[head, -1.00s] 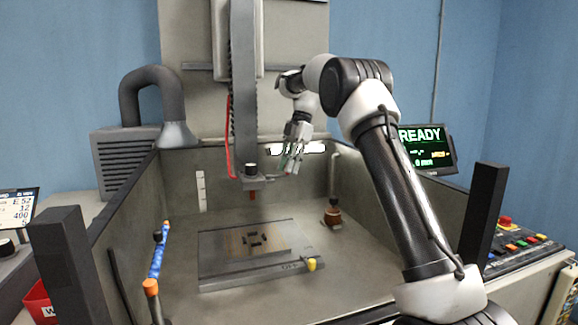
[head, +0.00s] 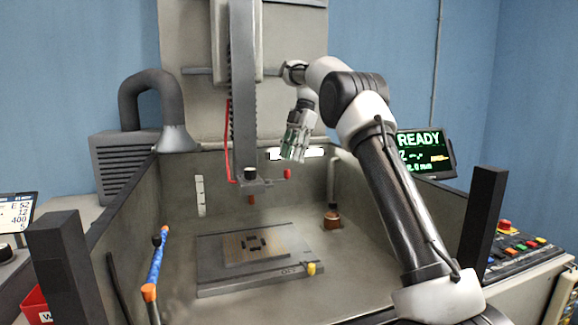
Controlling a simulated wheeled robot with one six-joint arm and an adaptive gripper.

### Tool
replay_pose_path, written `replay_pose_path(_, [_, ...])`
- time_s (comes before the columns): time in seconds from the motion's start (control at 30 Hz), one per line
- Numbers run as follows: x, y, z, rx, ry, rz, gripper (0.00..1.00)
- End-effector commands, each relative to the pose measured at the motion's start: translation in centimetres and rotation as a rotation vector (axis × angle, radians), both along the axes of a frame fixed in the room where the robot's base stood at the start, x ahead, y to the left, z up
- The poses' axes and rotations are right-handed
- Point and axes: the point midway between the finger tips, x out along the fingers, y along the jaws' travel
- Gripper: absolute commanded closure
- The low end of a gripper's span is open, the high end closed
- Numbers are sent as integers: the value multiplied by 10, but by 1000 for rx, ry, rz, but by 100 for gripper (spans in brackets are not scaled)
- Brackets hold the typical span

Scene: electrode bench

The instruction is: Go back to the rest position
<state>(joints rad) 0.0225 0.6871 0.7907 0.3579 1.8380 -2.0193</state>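My gripper (head: 294,156) hangs at the end of my arm, above the right half of the tank and to the right of the machine's vertical head column (head: 245,100). Its fingers point down, and no held object shows between them. At this size I cannot tell how far apart the fingers are. A red knob (head: 287,174) on the side of the tool holder (head: 255,186) is just below and left of the fingertips, apart from them. A short copper-coloured electrode (head: 251,199) points down under the holder.
The tank floor holds a flat plate (head: 215,280) with a dark-marked workpiece and a yellow knob (head: 311,268). A copper-brown fitting (head: 332,217) stands at the back right. A blue hose (head: 157,258) with orange ends is at the left. A screen (head: 425,152) reads READY.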

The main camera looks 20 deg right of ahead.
Motion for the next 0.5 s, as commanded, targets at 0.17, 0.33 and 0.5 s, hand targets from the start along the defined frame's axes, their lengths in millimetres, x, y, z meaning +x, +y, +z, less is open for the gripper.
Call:
replay_pose_path(0.17, [4,-6,15,0,0,-1,60])
replay_pose_path(0.33, [4,-8,19,-1,1,-1,60])
replay_pose_path(0.5, [4,-7,19,-1,1,-1,60])
